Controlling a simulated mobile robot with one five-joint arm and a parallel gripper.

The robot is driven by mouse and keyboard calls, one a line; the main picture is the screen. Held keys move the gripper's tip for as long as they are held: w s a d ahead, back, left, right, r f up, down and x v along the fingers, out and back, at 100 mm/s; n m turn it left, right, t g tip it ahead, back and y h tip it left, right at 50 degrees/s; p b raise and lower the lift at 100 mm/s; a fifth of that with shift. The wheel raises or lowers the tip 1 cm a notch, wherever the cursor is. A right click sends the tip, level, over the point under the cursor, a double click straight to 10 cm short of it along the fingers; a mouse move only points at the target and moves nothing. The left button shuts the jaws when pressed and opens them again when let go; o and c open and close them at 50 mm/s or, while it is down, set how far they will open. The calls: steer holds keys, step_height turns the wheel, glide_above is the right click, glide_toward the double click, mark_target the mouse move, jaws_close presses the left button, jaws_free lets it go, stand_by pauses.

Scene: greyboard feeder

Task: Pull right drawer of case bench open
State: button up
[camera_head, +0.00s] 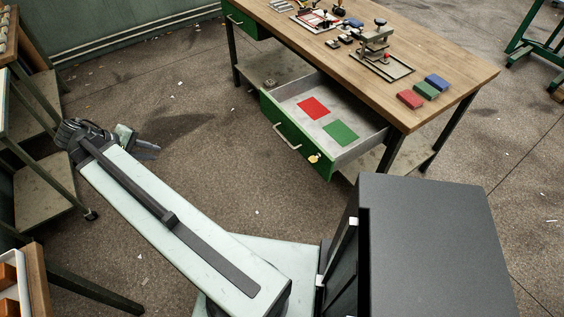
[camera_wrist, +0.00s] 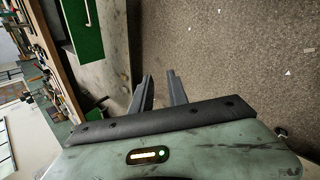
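The case bench (camera_head: 420,75) has a wooden top and dark legs. Its right drawer (camera_head: 300,145) stands pulled well out, with a green front, a metal bar handle (camera_head: 287,137) and a yellow knob-like piece. A red and a green rectangle show on its grey floor. My gripper (camera_head: 157,151) is left of the drawer, well apart from it, over the bare floor. In the wrist view its two fingers (camera_wrist: 159,82) are apart with nothing between them. That view also shows a green drawer front (camera_wrist: 82,28) with a handle; I cannot tell which drawer.
A second green drawer (camera_head: 240,20) at the bench's left looks shut. Red, green and blue blocks (camera_head: 425,90) and a press-like tool (camera_head: 375,45) sit on the bench top. Racks (camera_head: 45,150) stand at the left. The floor (camera_head: 200,120) between is mostly clear.

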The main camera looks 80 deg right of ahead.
steer(key=s+d+f+m+g+h+b, duration=0.1)
steer(key=s+d+f+m+g+b, duration=0.15)
steer(key=s+d+f+b, duration=0.4)
steer(key=s+d+f+m+g+b, duration=0.2)
steer(key=s+d+f+g+b, duration=0.15)
steer(key=s+d+b, duration=0.45)
steer(key=m+g+y+b, duration=0.25)
steer(key=g+b, duration=0.25)
steer(key=b, duration=0.4)
glide_toward(283, 137)
steer(key=s, duration=0.3)
steer(key=shift+m+h, duration=0.3)
steer(key=shift+h, duration=0.15)
steer(key=x, duration=0.3)
steer(key=f+b+x, duration=0.1)
steer(key=x, duration=0.3)
steer(key=shift+d+f, duration=0.15)
jaws_close()
